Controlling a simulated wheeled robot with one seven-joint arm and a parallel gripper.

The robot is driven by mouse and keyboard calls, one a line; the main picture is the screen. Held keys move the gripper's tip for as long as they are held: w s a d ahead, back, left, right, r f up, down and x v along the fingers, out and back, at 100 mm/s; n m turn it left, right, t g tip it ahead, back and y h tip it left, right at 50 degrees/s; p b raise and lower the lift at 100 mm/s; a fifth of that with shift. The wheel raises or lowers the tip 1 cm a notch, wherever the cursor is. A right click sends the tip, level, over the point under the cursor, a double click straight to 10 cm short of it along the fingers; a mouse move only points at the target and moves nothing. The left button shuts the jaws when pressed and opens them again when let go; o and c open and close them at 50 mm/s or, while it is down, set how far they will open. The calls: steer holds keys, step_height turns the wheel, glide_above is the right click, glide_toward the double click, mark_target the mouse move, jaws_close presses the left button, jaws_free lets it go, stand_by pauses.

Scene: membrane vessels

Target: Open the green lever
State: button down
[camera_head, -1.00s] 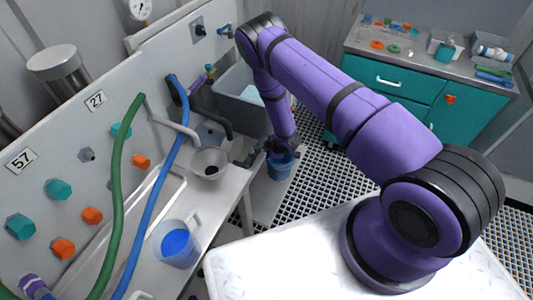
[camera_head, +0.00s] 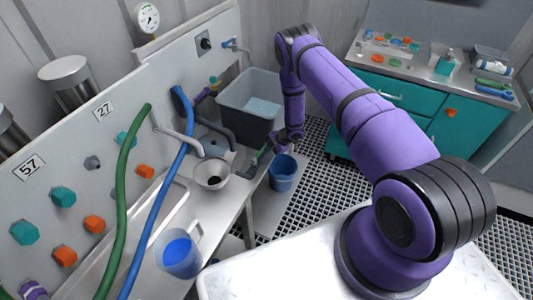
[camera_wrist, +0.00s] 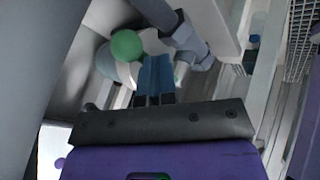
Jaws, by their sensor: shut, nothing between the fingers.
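A round green knob (camera_wrist: 127,45), which looks like the end of the green lever, shows in the wrist view just to the upper left of my fingertips. A gap or contact between them cannot be told. A small dark green piece (camera_head: 254,163) shows in the head view at the pipe end left of my gripper. My gripper (camera_head: 287,142) hangs low past the bench end, above and behind the blue bucket. In the wrist view its blue fingers (camera_wrist: 155,68) are together with nothing between them. The rest of the lever is mostly hidden.
Grey pipes (camera_wrist: 185,35) run close beside the fingers.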

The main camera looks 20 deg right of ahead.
steer(key=shift+w+a, duration=0.2)
steer(key=shift+w, duration=0.4)
stand_by(0.4)
